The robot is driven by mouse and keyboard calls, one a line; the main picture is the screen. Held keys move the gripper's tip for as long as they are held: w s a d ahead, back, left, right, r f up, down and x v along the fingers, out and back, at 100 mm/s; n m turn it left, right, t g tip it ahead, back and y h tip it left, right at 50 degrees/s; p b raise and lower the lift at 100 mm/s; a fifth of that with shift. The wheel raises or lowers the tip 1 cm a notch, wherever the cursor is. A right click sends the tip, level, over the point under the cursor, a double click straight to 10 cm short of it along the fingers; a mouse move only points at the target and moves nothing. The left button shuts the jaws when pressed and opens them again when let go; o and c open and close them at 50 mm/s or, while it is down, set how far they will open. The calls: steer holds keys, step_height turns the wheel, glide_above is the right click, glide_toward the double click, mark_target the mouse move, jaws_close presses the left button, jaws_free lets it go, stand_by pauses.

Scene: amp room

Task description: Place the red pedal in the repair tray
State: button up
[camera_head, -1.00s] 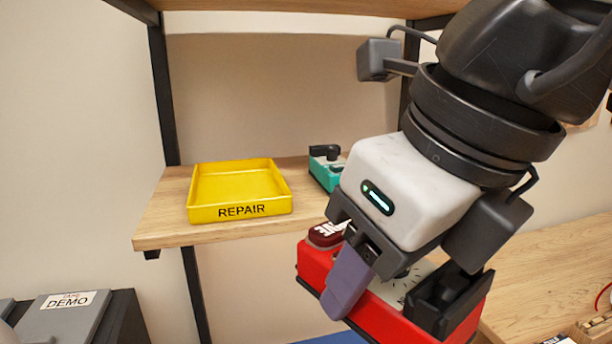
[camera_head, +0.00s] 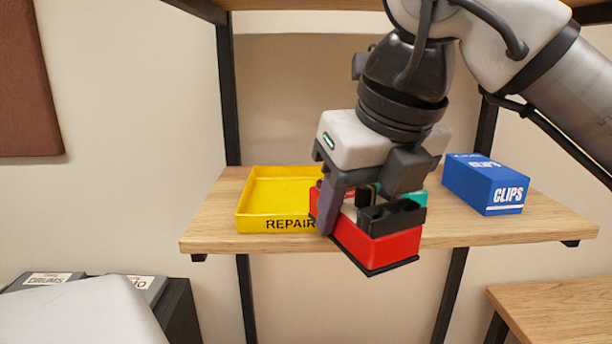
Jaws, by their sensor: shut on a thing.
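The red pedal (camera_head: 378,245) is held in my gripper (camera_head: 360,210), which is shut on it. The pedal hangs in front of the shelf's front edge, and its far end overlaps the tray's right side in the picture. The yellow repair tray (camera_head: 262,222), marked REPAIR on its front wall, sits on the wooden shelf to the left of the pedal. The visible part of the tray is empty; its right end is hidden behind the pedal and gripper.
A teal pedal (camera_head: 415,198) stands on the shelf (camera_head: 480,229), mostly hidden behind my gripper. A blue CLIPS box (camera_head: 486,184) is on the shelf's right. Dark shelf posts stand at both sides. Labelled cases (camera_head: 135,285) are at lower left, a wooden table (camera_head: 560,305) at lower right.

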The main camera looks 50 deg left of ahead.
steer(key=p, duration=0.5)
glide_above(290, 198)
steer(key=d, duration=0.2)
steer(key=shift+s+a+r, duration=0.1)
steer(key=shift+s+a, duration=0.1)
steer(key=shift+s, duration=0.05)
step_height(290, 198, down, 4)
steer(key=b, duration=0.3)
steer(key=shift+a+r+b, duration=0.1)
steer(key=shift+r+b, duration=0.1)
steer(key=shift+b, duration=0.1)
steer(key=shift+f, duration=0.1)
steer(key=shift+f, duration=0.15)
steer(key=o, duration=1.4)
